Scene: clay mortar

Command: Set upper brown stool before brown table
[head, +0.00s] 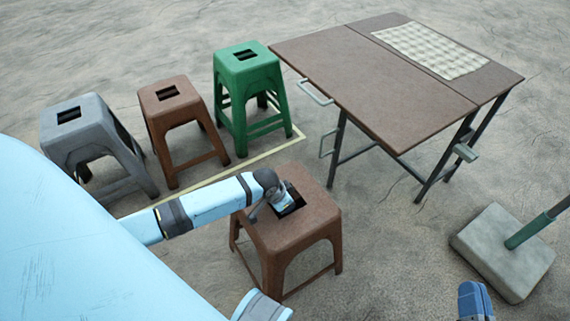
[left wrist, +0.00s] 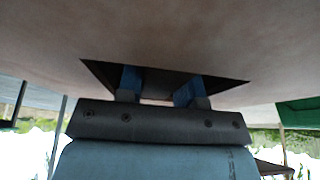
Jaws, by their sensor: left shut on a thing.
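A brown stool (head: 310,220) is upright in front of the brown table (head: 365,85), down and left of it. My left gripper (head: 285,197) is shut on this stool at the slot in its seat. In the left wrist view the fingers (left wrist: 158,88) reach into the dark slot of the brown seat (left wrist: 180,40). I cannot tell whether the legs touch the floor. A second brown stool (head: 170,105) stands higher in the picture, between a grey and a green stool. My right gripper (head: 476,300) shows partly at the lower edge; its fingers are unclear.
The grey stool (head: 85,125) and green stool (head: 247,75) stand by a pale yellow floor line (head: 270,152). A checked cloth (head: 430,48) lies on the table. A concrete block base (head: 490,245) with a green pole is at the right. Floor between table and held stool is clear.

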